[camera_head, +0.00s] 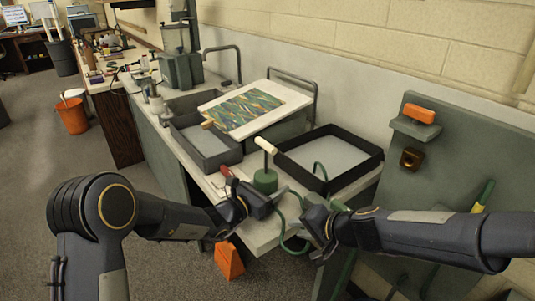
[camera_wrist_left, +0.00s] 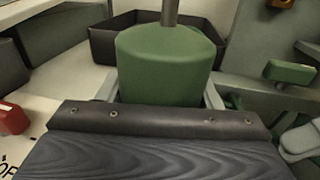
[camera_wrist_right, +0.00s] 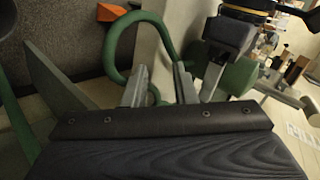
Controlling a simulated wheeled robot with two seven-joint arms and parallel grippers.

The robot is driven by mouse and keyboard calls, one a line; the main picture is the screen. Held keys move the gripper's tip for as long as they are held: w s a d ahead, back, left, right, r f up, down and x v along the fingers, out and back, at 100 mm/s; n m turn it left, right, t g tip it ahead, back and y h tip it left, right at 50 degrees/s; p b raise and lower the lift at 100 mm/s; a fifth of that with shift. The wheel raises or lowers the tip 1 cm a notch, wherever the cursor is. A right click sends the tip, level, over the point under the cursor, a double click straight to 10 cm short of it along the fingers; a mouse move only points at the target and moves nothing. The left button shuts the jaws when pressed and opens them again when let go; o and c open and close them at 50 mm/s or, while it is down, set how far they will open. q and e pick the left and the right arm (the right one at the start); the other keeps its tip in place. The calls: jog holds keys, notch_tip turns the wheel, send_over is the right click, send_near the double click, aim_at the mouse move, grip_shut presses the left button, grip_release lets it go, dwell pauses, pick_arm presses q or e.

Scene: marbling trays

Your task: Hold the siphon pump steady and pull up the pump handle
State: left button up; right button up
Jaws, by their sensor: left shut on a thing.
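The siphon pump is a green cylinder (camera_head: 265,181) standing at the front edge of the white bench, with a thin metal rod rising to a pale pump handle (camera_head: 267,145). My left gripper (camera_head: 277,191) is shut on the pump body, one finger on each side. In the left wrist view the green body (camera_wrist_left: 165,62) fills the space between the fingers; the handle is above the picture. My right gripper (camera_head: 297,196) is open and empty, low to the right of the pump. In the right wrist view its fingers (camera_wrist_right: 159,87) are apart, with the green hose (camera_wrist_right: 118,48) close by.
A black-rimmed tray (camera_head: 332,187) stands right behind the pump. A grey tray (camera_head: 207,158) and a board with marbled paper (camera_head: 245,108) lie farther back. The hose (camera_head: 282,232) loops off the bench front. A red-handled tool (camera_head: 225,170) lies left of the pump.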

jog(key=w+d+r+n+t+h, duration=0.1)
jog(key=w+d+n+t+h, duration=0.1)
jog(key=n+h, duration=0.15)
notch_tip(320, 180, up, 13)
jog(key=n+t+y, duration=0.4)
jog(key=n+t, duration=0.3)
jog(key=n, duration=0.1)
send_over(266, 172)
jog(key=shift+w+f, duration=0.1)
jog(key=shift+w, duration=0.25)
jog(key=shift+c, duration=0.5)
grip_shut()
